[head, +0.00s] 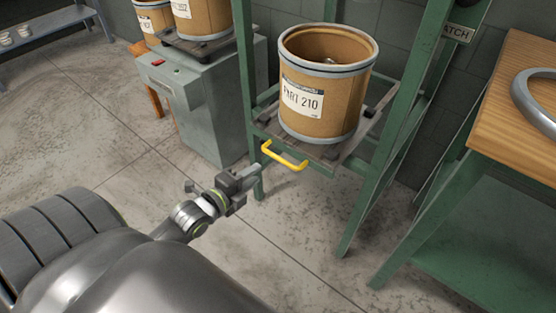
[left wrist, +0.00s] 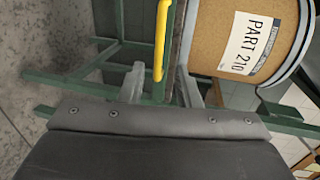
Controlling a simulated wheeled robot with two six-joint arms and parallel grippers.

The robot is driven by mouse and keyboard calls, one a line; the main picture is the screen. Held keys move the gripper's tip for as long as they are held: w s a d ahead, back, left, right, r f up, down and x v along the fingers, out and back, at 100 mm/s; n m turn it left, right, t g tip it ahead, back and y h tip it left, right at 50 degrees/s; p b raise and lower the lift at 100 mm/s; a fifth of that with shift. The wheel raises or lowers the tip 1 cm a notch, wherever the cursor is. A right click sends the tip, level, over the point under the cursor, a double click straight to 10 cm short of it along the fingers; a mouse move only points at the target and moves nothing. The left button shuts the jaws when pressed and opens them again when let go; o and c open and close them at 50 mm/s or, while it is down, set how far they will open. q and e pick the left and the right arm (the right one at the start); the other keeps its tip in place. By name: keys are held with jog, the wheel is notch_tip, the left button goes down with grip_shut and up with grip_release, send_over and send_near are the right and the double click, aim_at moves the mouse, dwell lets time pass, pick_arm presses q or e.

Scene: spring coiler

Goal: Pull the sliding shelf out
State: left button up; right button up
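The sliding shelf (head: 328,153) is a dark wooden board in a green frame, with a yellow bar handle (head: 285,158) on its front. A brown drum (head: 325,95) labelled PART 210 stands on it. My left gripper (head: 256,173) is just in front of the handle, low and to its left in the head view. In the left wrist view its two fingers (left wrist: 161,85) are spread apart, and the yellow handle (left wrist: 161,42) shows in line with the gap between them. I cannot tell whether the handle touches a finger. My right gripper is not in view.
Green rack posts (head: 243,80) flank the shelf. A grey cabinet (head: 195,105) with drums on top stands at the left. A wood-topped green table (head: 515,105) with a grey ring (head: 535,105) is at the right. The floor before the shelf is clear.

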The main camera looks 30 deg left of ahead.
aim_at(278, 157)
pick_arm(q)
jog(key=shift+b+x, duration=0.8)
jog(key=shift+x, duration=4.85)
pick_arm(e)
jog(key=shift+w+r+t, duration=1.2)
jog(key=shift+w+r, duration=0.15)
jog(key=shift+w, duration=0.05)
pick_arm(q)
grip_shut()
